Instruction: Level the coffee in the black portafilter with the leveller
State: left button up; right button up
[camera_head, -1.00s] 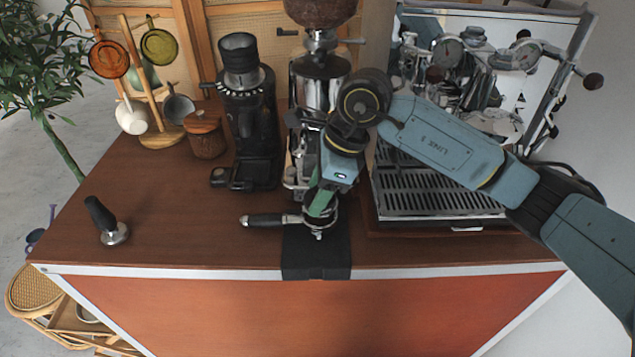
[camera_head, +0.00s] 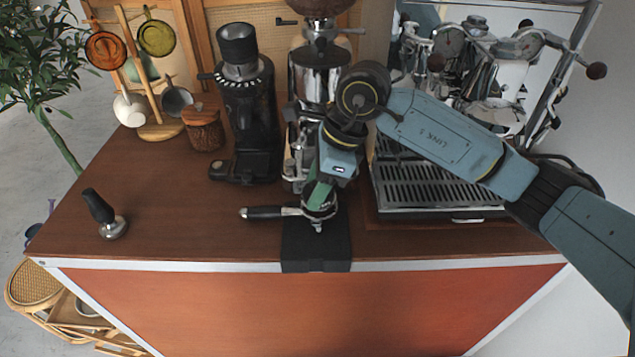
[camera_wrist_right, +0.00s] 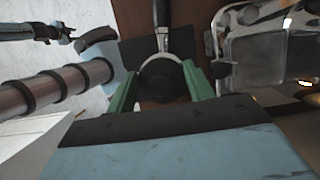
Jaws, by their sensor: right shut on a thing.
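The black portafilter (camera_head: 266,212) lies level at the front of the table, its black handle pointing left and its metal head over the black mat. In the right wrist view its handle (camera_wrist_right: 162,14) points up. My right gripper (camera_head: 318,198) is directly over the portafilter's head, pointing down. Its green fingers are shut on a dark round piece (camera_wrist_right: 162,82), which looks like the leveller, seated at the basket. The coffee is hidden beneath it. My left gripper is not seen in the head view.
A tamper (camera_head: 105,214) stands at the table's left. A black grinder (camera_head: 245,110), a taller grinder (camera_head: 318,75), a lidded wooden jar (camera_head: 203,130) and a cup rack (camera_head: 160,130) are behind. The espresso machine (camera_head: 440,188) is at the right. The black mat (camera_head: 316,252) reaches the front edge.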

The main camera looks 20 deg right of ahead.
jog(key=shift+f+b, duration=0.25)
jog(key=shift+b, duration=0.35)
dwell(1.3)
jog(key=shift+f+b, duration=0.35)
jog(key=shift+f, duration=0.1)
dwell(0.4)
jog(key=shift+f+b, duration=0.15)
jog(key=shift+b, duration=0.35)
dwell(1.8)
